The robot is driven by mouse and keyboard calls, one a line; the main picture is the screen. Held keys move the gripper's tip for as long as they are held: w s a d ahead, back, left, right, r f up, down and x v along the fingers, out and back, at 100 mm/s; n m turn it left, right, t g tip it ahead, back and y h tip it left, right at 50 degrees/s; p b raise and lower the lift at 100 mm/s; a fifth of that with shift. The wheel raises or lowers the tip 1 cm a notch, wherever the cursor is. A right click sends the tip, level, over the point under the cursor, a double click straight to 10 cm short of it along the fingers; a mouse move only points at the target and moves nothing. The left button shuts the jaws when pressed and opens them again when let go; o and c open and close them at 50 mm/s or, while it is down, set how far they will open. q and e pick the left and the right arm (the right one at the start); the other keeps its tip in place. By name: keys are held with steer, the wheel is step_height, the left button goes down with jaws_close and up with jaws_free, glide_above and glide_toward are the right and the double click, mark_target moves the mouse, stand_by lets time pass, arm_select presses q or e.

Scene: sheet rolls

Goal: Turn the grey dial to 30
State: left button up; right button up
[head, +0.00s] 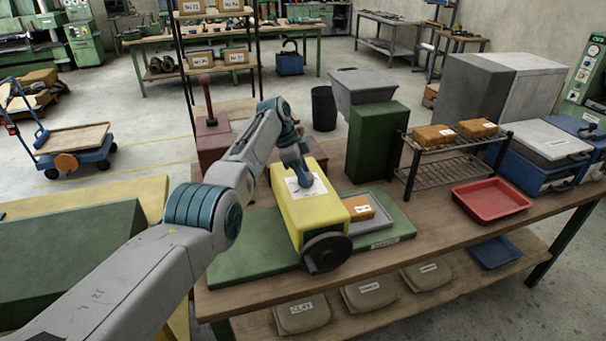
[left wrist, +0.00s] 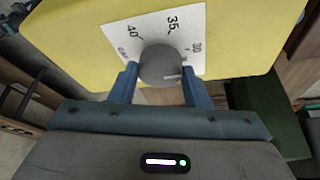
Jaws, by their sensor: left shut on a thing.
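The grey dial (left wrist: 160,66) sits on a white scale plate (left wrist: 183,28) marked 40, 35 and 30 on the yellow machine (left wrist: 85,40). My left gripper (left wrist: 160,76) is shut on the dial, one blue finger on each side. A pale line on the dial's face lies toward the right, on the side of the 30; its exact reading is hard to tell. In the head view, my left gripper (head: 304,182) reaches down onto the top of the yellow machine (head: 308,212), and the dial is hidden behind it. My right gripper is not in view.
The machine, with a dark wheel (head: 326,252) at its front, stands on a green board (head: 240,262) on the workbench. Beside it is a grey tray (head: 372,203) with an orange block (head: 358,209). A wire rack (head: 450,168) and red tray (head: 490,201) stand to the right.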

arm_select(q)
steer(key=shift+r, duration=0.1)
steer(key=o, duration=1)
steer(key=b+v, duration=0.3)
steer(key=v, duration=0.7)
steer(key=shift+r, duration=0.35)
steer(key=shift+a, duration=0.15)
